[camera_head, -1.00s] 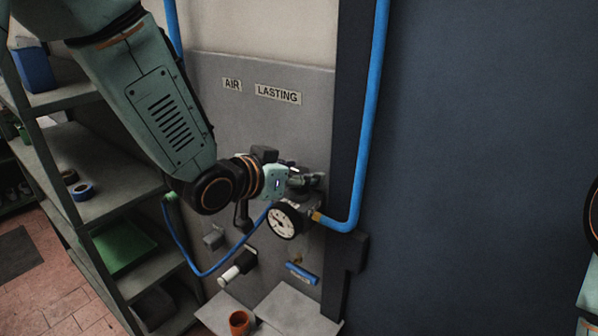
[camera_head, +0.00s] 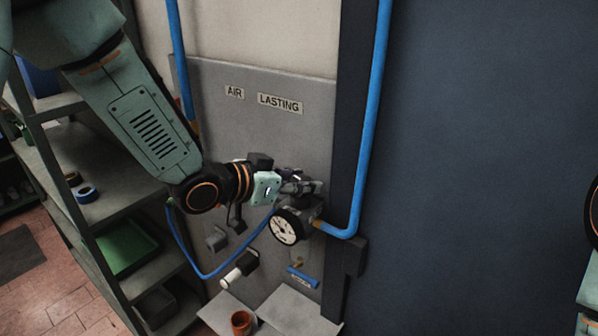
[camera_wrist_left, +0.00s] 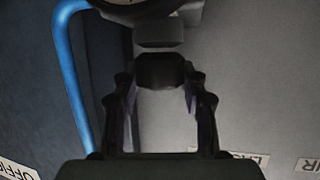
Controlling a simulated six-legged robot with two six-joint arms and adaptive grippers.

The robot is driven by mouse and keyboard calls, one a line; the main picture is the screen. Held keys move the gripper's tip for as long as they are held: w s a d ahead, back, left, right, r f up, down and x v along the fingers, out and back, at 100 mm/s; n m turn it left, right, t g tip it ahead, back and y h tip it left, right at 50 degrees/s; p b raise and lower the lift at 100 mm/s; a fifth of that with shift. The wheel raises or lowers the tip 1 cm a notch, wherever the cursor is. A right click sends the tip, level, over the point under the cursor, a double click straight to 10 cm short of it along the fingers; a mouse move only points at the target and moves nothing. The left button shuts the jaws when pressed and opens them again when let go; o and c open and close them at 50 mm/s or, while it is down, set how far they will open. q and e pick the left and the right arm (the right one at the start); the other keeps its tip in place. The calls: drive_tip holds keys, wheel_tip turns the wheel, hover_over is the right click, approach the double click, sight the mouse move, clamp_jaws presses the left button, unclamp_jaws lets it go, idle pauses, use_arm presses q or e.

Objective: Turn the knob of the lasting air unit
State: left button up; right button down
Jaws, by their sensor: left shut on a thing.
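The lasting air unit is on the grey panel (camera_head: 225,130) under the labels AIR (camera_head: 234,92) and LASTING (camera_head: 280,104). Its round white-faced gauge (camera_head: 286,226) shows just below my left gripper (camera_head: 306,187). In the left wrist view, a dark knob (camera_wrist_left: 160,70) sits between the two fingers of my left gripper (camera_wrist_left: 161,92), which is shut on it. The gauge's edge (camera_wrist_left: 133,6) shows at the top there. In the head view the gripper hides most of the knob. My right gripper is out of view; only part of that arm shows at the right edge.
A blue pipe (camera_head: 368,120) runs down a dark post to the unit. A blue hose (camera_head: 205,276) loops below. Shelves (camera_head: 80,160) with a green tray (camera_head: 122,246) stand left. An orange cup (camera_head: 241,322) stands on a ledge below.

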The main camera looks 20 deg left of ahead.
use_arm(q)
drive_tip(key=shift+m+g+h+p, duration=0.4)
drive_tip(key=shift+m+h+p, duration=0.2)
drive_tip(key=shift+p, duration=0.2)
drive_tip(key=o, duration=1.2)
drive_tip(key=shift+w, duration=0.15)
drive_tip(key=shift+v, duration=3.25)
drive_tip(key=shift+s+a+r, duration=0.25)
drive_tip(key=shift+s, duration=0.1)
drive_tip(key=shift+s, duration=0.1)
